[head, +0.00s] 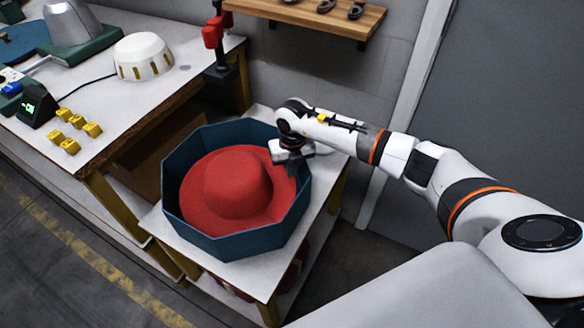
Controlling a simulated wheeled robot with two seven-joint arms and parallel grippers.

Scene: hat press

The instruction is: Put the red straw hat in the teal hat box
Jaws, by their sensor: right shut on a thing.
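The red straw hat (236,185) is inside the teal hat box (244,243), crown up, with its brim within the walls. The box is an open octagon standing on a small white table. My right gripper (291,165) reaches over the box's upper right side and is shut on the hat's brim. Its fingertips are partly hidden by the gripper body. I cannot tell whether the hat touches the box floor. My left gripper is not in view.
The small white table (155,221) leaves narrow bare strips around the box. A larger workbench (120,95) at the left holds a white domed form (143,56), several yellow blocks (70,146) and a dark display unit (38,106). A wooden shelf (300,14) hangs on the wall behind.

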